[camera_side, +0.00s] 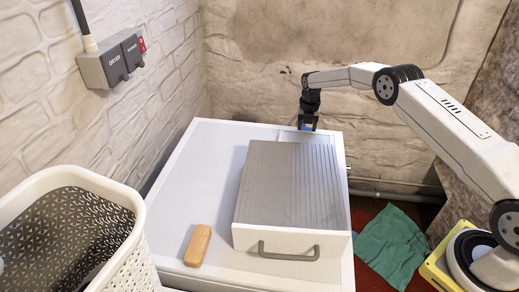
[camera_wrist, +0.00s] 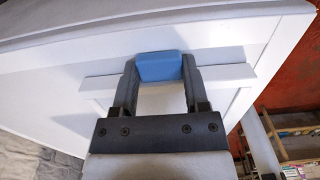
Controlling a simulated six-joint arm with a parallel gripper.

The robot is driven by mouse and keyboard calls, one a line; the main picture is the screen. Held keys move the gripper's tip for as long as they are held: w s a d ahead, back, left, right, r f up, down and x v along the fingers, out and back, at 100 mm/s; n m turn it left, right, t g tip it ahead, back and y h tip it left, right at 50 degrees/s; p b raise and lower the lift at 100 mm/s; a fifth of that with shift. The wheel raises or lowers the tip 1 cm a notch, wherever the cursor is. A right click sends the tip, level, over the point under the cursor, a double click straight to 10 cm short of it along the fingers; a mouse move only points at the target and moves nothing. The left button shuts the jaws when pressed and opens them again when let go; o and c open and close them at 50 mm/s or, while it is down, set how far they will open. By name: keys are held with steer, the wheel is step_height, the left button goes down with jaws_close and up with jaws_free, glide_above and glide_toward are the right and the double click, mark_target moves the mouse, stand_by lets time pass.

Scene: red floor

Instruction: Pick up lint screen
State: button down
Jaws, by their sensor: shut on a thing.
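My gripper (camera_side: 308,122) is at the back edge of the white dryer top (camera_side: 215,165), pointing down. In the wrist view its two dark fingers (camera_wrist: 160,73) are closed on the sides of a blue block-like tab, which looks like the handle of the lint screen (camera_wrist: 160,64). A pale raised strip or frame lies around the fingers in the wrist view. The rest of the screen is hidden, so I cannot tell how far it is out of its slot.
A grey ridged box with a front handle (camera_side: 290,185) lies on the dryer, in front of my gripper. A wooden brush or block (camera_side: 197,246) is left of it. A white basket (camera_side: 75,178) stands front left. A green cloth (camera_side: 391,246) lies on the red floor.

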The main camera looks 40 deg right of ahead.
step_height(320, 180, up, 10)
stand_by(0.6)
steer(key=shift+a, duration=0.1)
stand_by(0.4)
